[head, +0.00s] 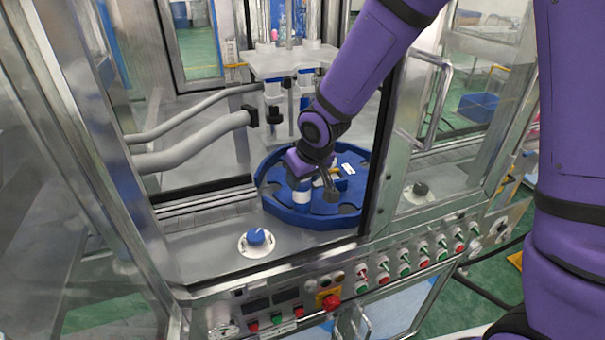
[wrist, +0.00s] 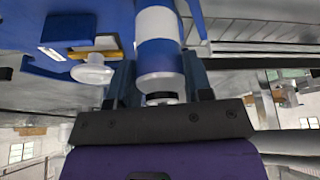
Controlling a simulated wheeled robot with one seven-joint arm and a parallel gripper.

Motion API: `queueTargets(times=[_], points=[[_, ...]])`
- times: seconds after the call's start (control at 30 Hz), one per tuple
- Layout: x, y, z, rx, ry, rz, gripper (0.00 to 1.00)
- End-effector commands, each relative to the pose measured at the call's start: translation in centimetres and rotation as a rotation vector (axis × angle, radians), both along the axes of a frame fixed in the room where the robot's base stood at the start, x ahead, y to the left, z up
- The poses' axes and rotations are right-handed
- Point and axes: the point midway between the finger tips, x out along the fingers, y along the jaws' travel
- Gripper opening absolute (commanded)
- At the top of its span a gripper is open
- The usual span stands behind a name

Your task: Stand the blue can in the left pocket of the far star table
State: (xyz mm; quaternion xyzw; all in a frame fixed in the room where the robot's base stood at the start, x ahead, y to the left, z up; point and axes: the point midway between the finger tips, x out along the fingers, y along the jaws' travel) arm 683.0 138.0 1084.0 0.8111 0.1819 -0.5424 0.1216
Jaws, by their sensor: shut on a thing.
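The blue can, blue with a white band, is in my gripper in the wrist view (wrist: 158,52). In the head view the can (head: 301,196) shows below my gripper (head: 300,178), looking roughly upright over the near-left part of the blue star table (head: 325,218). My gripper's dark fingers (wrist: 160,88) are shut on the can near its end. The star table is round, with dark pockets around its rim. My wrist hides part of its far side, and I cannot tell whether the can's base touches a pocket.
A blue knob on a white disc (head: 256,240) sits on the metal deck at front left. A control panel (head: 375,275) with several buttons runs along the front. Metal door frames stand on both sides. Machine columns and a plate (head: 283,66) rise behind the table.

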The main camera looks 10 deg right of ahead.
Motion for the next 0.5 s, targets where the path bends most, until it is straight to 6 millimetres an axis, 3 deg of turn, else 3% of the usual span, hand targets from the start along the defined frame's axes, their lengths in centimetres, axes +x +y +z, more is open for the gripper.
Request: queueTargets(times=[0.5], points=[[-0.05, 0.07, -0.54, 0.000, 0.001, 0.001, 0.11]])
